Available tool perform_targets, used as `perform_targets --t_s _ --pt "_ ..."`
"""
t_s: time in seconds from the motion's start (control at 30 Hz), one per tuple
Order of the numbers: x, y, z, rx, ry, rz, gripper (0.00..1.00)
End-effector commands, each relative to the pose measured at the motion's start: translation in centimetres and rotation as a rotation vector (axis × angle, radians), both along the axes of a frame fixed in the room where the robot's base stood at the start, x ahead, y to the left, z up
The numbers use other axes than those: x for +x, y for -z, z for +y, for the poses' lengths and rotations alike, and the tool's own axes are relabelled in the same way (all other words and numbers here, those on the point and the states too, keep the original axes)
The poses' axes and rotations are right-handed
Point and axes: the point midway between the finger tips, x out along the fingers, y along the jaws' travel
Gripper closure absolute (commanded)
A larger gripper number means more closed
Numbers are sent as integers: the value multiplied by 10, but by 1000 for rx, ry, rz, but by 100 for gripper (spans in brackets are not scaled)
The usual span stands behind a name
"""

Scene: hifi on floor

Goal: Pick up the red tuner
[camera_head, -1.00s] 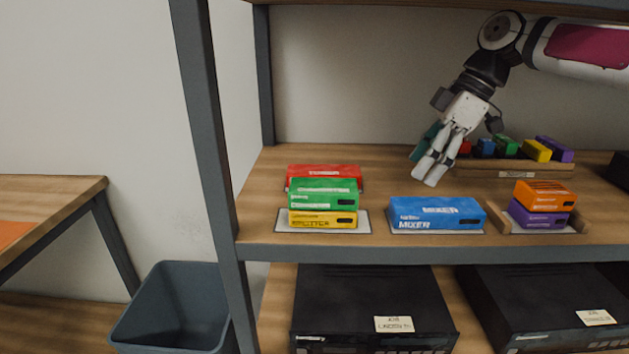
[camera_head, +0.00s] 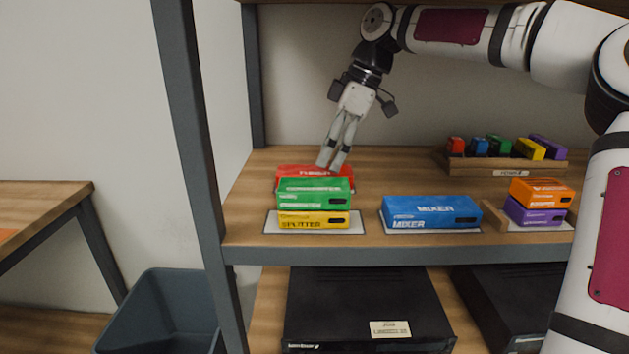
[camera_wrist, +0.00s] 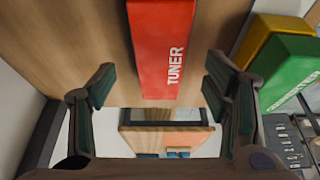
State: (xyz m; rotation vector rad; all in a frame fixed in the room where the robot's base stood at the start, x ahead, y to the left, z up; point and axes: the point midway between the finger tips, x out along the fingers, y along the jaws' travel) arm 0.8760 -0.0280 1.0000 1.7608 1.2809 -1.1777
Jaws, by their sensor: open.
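The red tuner (camera_head: 309,173) lies on the shelf behind the green box, which hides its lower front in the head view. In the wrist view the red tuner (camera_wrist: 162,48), with its name printed along it, shows at the top middle, ahead of the gap between my fingers. My gripper (camera_head: 333,163) is at the tuner in the head view, pointing down. In the wrist view my gripper (camera_wrist: 160,85) is open and its two green-padded fingers are apart, with nothing between them. I cannot tell whether a finger touches the tuner.
A green box (camera_head: 313,191) sits on a yellow splitter (camera_head: 313,219) just in front of the tuner. A blue mixer (camera_head: 432,211) is to the right, then an orange box (camera_head: 541,191) on a purple one (camera_head: 533,213). A rack (camera_head: 505,168) of small blocks stands behind. A shelf post (camera_head: 190,150) is left.

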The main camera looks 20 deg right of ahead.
Motion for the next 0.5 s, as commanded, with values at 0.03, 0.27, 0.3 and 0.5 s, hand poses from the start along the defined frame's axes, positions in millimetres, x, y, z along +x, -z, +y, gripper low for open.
perform_targets --t_s 0.03,0.27,0.3,0.5 --pt "1 0 3 0 0 -1 30" --pt "6 5 19 0 -2 0 30" --pt "7 12 21 0 0 1 30" --pt "10 39 32 0 0 0 30"
